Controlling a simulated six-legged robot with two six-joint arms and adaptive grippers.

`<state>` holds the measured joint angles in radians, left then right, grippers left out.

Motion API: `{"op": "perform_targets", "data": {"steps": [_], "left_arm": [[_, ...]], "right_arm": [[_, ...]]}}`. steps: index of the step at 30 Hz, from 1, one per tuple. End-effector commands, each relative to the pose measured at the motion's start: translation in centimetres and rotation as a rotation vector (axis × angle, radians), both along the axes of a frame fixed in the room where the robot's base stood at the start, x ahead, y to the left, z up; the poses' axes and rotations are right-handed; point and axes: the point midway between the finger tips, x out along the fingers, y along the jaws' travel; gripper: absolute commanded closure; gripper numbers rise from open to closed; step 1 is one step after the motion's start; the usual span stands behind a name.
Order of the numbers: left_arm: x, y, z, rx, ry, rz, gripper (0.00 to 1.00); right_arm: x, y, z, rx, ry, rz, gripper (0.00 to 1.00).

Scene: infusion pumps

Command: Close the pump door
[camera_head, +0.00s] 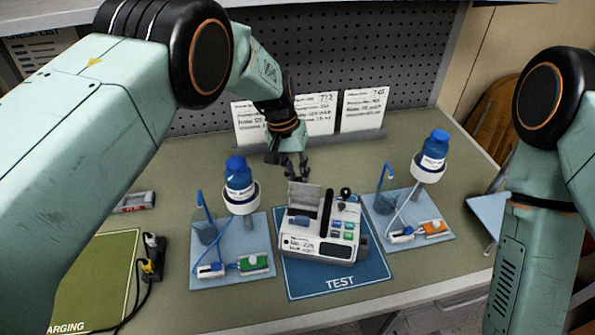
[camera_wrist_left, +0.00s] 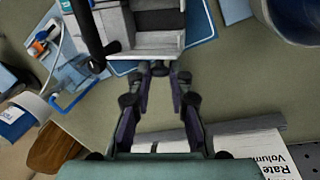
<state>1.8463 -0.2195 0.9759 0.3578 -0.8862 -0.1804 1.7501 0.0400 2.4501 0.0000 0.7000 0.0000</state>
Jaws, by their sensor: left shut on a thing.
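The white infusion pump (camera_head: 330,238) stands on the blue TEST mat (camera_head: 345,283) in the middle of the table. Its door (camera_head: 304,196) stands raised at the back left of the pump, so the pump is open. My left gripper (camera_head: 293,168) reaches down from behind, with its fingertips at the door's upper edge. In the left wrist view the left gripper's fingertips (camera_wrist_left: 160,70) meet the pale door (camera_wrist_left: 147,47), and the gripper is shut on it. The pump's dark open bay (camera_wrist_left: 156,19) shows beyond. My right arm shows at the right; its gripper is out of view.
Blue-capped bottles on stands (camera_head: 239,178) (camera_head: 432,155) rise from pale blue trays (camera_head: 232,276) (camera_head: 437,217) on both sides of the pump. A dark lever (camera_head: 326,210) stands beside the door. Label cards (camera_head: 363,110) stand behind. A green mat (camera_head: 95,280) lies front left.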

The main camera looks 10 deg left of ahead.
Motion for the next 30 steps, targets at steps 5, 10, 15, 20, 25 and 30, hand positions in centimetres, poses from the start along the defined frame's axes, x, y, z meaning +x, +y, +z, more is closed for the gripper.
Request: {"op": "perform_targets", "data": {"steps": [5, 10, 15, 20, 25, 30], "left_arm": [[-0.1, -0.1, 0.2, -0.006, -0.019, -0.001, 1.0], [-0.7, -0.3, 0.3, -0.017, -0.081, -0.002, 1.0], [-1.2, -0.2, 0.2, -0.028, -0.158, -0.002, 1.0], [-1.6, -0.2, 0.0, -0.035, -0.225, -0.003, 1.0], [-1.9, -0.2, -0.3, -0.039, -0.279, -0.003, 1.0], [-2.2, -0.1, -0.5, -0.042, -0.325, -0.002, 1.0]], "right_arm": [[0.0, 0.0, 0.5, 0.0, 0.0, 0.0, 0.38], [0.0, 0.0, 1.7, 0.0, 0.0, 0.0, 0.38], [0.0, 0.0, 2.1, 0.0, 0.0, 0.0, 0.38], [0.0, 0.0, 1.6, 0.0, 0.0, 0.0, 0.38], [0.0, 0.0, 0.1, 0.0, 0.0, 0.0, 0.38], [0.0, 0.0, -1.8, 0.0, 0.0, 0.0, 0.38]]}}
